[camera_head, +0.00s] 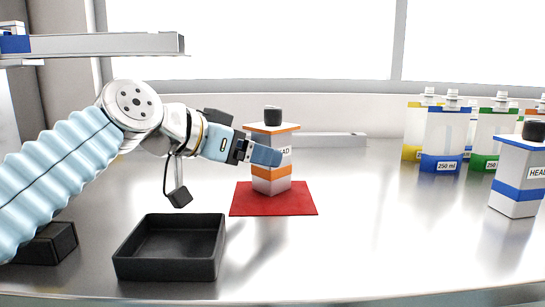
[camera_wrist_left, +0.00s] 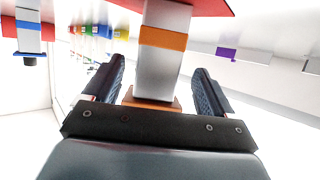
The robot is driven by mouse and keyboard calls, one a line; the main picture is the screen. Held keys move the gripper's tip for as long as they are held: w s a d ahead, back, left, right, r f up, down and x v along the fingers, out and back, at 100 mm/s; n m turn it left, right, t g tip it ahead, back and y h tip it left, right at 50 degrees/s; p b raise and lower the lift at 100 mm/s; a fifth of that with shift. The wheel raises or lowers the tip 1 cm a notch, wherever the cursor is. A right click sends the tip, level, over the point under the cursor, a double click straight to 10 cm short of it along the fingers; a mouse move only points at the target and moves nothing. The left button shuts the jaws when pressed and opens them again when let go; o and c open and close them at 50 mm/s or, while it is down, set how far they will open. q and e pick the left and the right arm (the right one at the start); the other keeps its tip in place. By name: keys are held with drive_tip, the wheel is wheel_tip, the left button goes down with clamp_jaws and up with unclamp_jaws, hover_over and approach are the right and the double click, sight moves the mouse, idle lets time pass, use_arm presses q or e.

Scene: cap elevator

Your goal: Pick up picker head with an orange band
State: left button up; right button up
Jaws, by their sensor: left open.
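The picker head with an orange band (camera_head: 271,184) is a white block with orange bands and a black knob on top. It stands upright on a red mat (camera_head: 243,206). My left gripper (camera_head: 264,155) reaches in from the left at its middle and hides part of it. In the left wrist view, which is upside down, the picker head (camera_wrist_left: 160,75) stands between the two spread fingers of my open left gripper (camera_wrist_left: 160,66). A gap shows on both sides of it. My right gripper is not in view.
A black tray (camera_head: 122,262) lies in front, left of the mat. A picker head with a blue band (camera_head: 515,205) stands at the right. Several bags, including a blue one (camera_head: 441,140), stand at the back right. The table between mat and blue-banded head is clear.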

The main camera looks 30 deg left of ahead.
sight(272, 132)
use_arm(q)
drive_tip(key=x, duration=0.5)
drive_tip(key=shift+w+d, duration=0.15)
drive_tip(key=shift+w, duration=0.05)
drive_tip(key=shift+r, duration=0.1)
drive_tip(key=c, duration=1.5)
drive_tip(key=shift+o, duration=0.2)
drive_tip(key=shift+r+p, duration=0.4)
drive_tip(key=shift+r, duration=0.1)
wheel_tip(272, 132, up, 3)
drive_tip(key=shift+s+d+r+p, duration=0.1)
drive_tip(key=shift+s+d+p, duration=0.05)
drive_tip(key=shift+p, duration=0.35)
drive_tip(key=s+d+r+p, duration=0.2)
drive_tip(key=s+d+r, duration=0.7)
drive_tip(key=shift+s+d, duration=0.25)
drive_tip(key=shift+s, duration=0.15)
